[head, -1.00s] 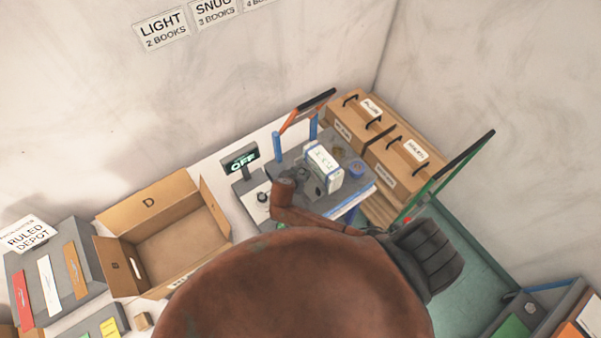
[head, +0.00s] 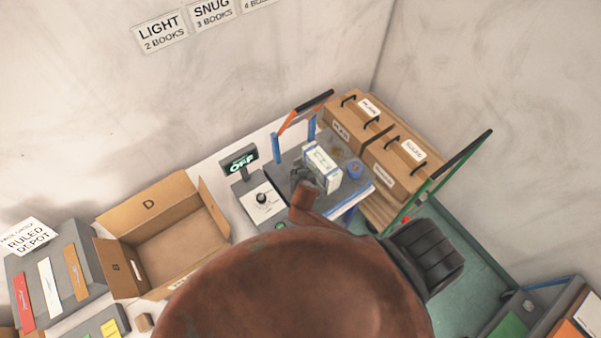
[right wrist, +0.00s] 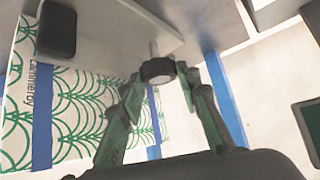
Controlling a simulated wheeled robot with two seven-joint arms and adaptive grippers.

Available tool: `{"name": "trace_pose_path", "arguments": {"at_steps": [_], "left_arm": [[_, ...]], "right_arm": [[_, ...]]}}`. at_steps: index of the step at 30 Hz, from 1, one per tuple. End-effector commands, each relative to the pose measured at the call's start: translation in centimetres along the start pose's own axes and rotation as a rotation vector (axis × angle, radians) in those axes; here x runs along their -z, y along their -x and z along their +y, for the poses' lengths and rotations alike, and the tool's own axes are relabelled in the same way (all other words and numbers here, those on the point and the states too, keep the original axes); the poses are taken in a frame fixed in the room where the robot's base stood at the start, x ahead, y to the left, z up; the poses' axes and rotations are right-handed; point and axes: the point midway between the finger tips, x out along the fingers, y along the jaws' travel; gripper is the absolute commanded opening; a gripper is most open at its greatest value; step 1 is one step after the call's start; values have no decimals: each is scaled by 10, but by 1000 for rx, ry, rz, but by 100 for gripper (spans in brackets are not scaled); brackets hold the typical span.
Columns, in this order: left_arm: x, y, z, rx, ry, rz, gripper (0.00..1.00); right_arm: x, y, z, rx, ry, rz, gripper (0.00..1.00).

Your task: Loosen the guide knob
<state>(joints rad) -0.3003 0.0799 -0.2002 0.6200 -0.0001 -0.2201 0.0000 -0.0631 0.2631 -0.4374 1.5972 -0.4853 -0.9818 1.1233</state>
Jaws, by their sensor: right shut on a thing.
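The guide knob (right wrist: 158,71) is a short black cylinder with a pale face, on a thin metal shaft in the right wrist view. My right gripper (right wrist: 161,82) has its two fingers on either side of it, shut on it. In the head view my right gripper (head: 305,180) is at the left side of a white block with blue bands (head: 322,166) on the grey machine table (head: 285,168). The knob is hidden there. Green-patterned white paper with blue strips (right wrist: 80,115) is beside the gripper in the wrist view. My left gripper is not in view.
A display reading OFF (head: 241,161) stands behind a dial (head: 262,199) left of the machine. An open cardboard box (head: 180,240) is further left. Two lidded boxes (head: 400,165) stand at the back right. A green-and-black lever (head: 460,165) slants up on the right.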

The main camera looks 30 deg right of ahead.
Motion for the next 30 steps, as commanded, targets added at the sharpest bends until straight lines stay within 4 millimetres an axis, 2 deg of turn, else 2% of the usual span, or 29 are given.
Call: {"name": "trace_pose_path", "arguments": {"at_steps": [7, 8, 15, 30], "left_arm": [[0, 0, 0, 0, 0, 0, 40], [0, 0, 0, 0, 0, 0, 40], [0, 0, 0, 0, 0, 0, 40], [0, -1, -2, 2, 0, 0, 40]], "right_arm": [[0, 0, 1, -2, 0, 0, 7], [0, 0, 1, -2, 0, 0, 32], [0, 0, 0, -1, -1, 0, 49], [0, 0, -1, -16, -16, 0, 49]]}}
